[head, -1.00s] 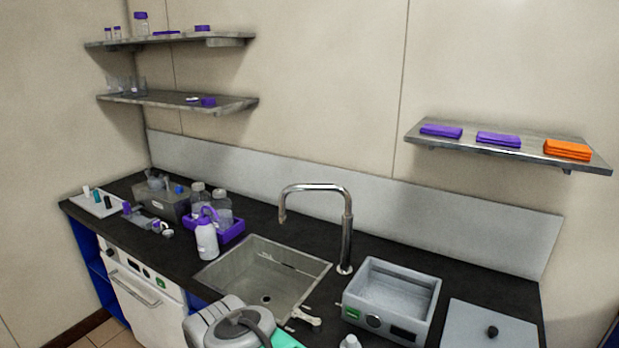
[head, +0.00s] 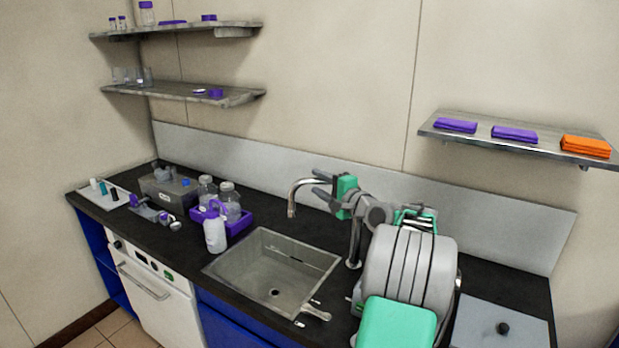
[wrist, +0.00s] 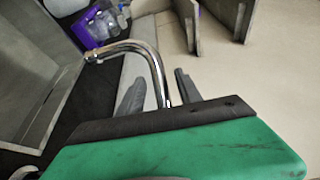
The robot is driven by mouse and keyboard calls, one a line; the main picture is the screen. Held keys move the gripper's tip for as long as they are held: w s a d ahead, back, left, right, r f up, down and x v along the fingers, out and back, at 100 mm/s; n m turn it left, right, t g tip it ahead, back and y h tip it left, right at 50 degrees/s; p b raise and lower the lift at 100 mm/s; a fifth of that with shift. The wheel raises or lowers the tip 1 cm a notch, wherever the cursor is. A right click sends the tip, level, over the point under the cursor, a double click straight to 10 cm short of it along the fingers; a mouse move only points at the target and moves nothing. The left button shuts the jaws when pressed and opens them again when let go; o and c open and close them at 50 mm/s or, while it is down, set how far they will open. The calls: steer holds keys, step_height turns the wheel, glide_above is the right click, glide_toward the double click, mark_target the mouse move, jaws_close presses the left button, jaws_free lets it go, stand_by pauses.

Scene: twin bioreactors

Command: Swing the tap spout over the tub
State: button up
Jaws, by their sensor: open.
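The chrome tap (head: 354,246) stands behind the sink (head: 225,270). Its curved spout (head: 292,203) reaches left, its tip near the sink's back edge. My gripper (head: 317,183) is at the top of the tap from the right, its fingers apart and pointing left. In the wrist view the tap neck (wrist: 155,65) rises between the two open fingers (wrist: 158,95); I cannot tell whether either touches it. The grey open box right of the tap, seen earlier, is now mostly hidden behind my arm. Part of the tap's upright is also hidden.
A purple tray (head: 238,224) with bottles and a white wash bottle (head: 215,235) stand left of the sink. A lever (head: 315,312) sits at the sink's front right. A shelf (head: 470,124) hangs above my arm.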

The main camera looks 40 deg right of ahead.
steer(key=w, duration=0.4)
steer(key=shift+w+d+f+p, duration=0.1)
steer(key=shift+w+f+p, duration=0.05)
steer(key=shift+w+p, duration=0.25)
steer(key=shift+c, duration=0.3)
jaws_close()
stand_by(0.7)
